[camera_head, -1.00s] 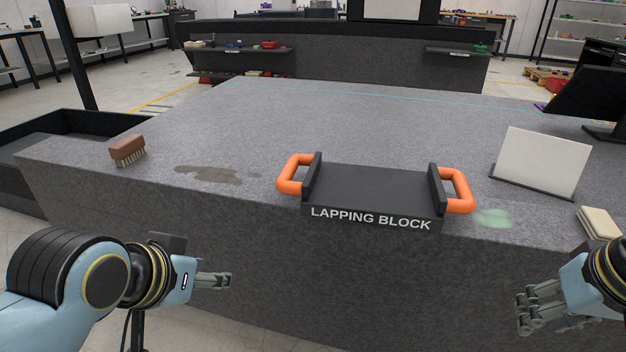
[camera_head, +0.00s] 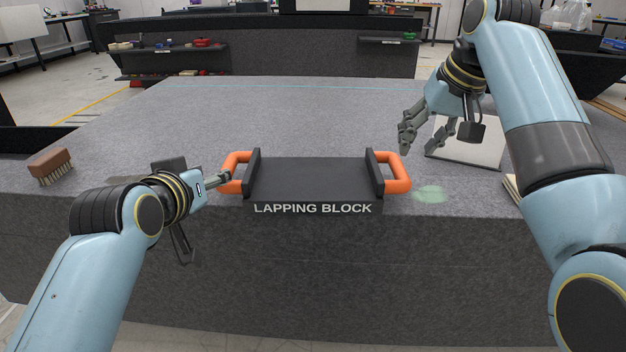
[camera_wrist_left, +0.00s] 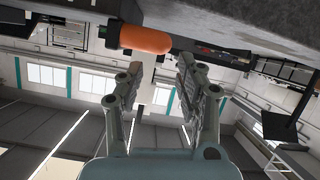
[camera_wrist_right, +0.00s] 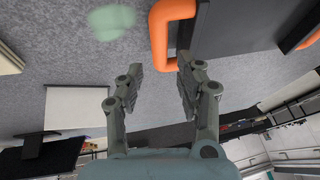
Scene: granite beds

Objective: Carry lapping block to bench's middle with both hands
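The lapping block (camera_head: 314,179) is a dark slab with raised end walls, lying at the near edge of the granite bench (camera_head: 180,110). It has an orange left handle (camera_head: 235,172) and an orange right handle (camera_head: 398,172). My left gripper (camera_head: 226,177) is at the left handle; in the left wrist view that handle (camera_wrist_left: 145,39) lies beyond the fingertips (camera_wrist_left: 158,75), which are apart with nothing between them. My right gripper (camera_head: 424,142) is above and behind the right handle, open and empty. The right wrist view shows the handle (camera_wrist_right: 160,45) ahead of its fingers (camera_wrist_right: 165,75).
A brush (camera_head: 50,166) stands at the bench's left. A white panel (camera_head: 470,145) on a stand is behind my right gripper. A green smear (camera_head: 430,194) lies right of the block. The bench behind the block is clear.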

